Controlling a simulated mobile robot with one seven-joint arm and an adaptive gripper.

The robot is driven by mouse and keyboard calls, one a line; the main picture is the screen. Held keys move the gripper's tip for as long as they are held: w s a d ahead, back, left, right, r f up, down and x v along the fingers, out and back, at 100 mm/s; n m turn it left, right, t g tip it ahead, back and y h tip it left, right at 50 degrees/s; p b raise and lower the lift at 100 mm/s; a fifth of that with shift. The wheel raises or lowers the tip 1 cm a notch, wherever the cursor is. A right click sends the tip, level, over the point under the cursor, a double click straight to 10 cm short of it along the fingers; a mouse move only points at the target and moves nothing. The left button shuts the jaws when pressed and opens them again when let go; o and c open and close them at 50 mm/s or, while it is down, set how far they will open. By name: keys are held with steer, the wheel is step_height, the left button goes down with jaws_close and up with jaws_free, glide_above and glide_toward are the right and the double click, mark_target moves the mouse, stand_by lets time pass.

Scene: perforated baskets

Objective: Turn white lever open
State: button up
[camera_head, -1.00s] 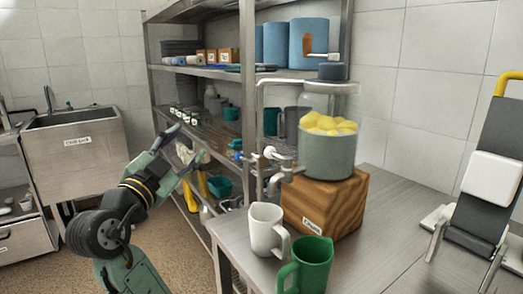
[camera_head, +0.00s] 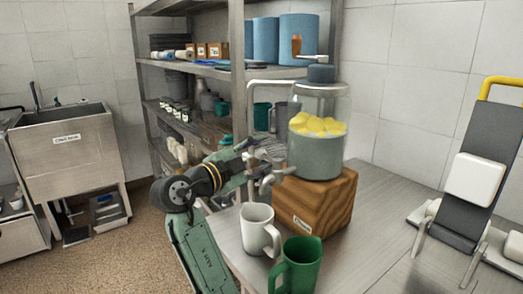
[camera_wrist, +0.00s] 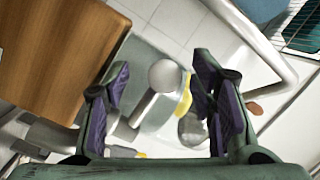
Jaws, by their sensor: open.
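The white lever (camera_wrist: 164,77) shows in the wrist view as a round white knob on a short stem. It lies between the two purple-padded fingers of my gripper (camera_wrist: 158,92). The fingers are open with clear gaps on both sides, and I see no contact. In the head view my gripper (camera_head: 262,158) is at the tap (camera_head: 268,181) of the glass dispenser (camera_head: 315,155), and its fingers hide most of the lever. The dispenser holds yellow fruit and stands on a wooden block (camera_head: 328,204).
A white mug (camera_head: 256,232) and a green mug (camera_head: 300,266) stand on the metal table (camera_head: 372,240), below and in front of the tap. A metal shelf (camera_head: 236,75) with a pipe in front is close behind. A grey and white device (camera_head: 480,180) stands at the right.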

steer(key=shift+w+d, duration=0.15)
steer(key=shift+w, duration=0.05)
steer(key=shift+c, duration=0.5)
steer(key=c, duration=0.8)
steer(key=shift+f, duration=0.15)
jaws_close()
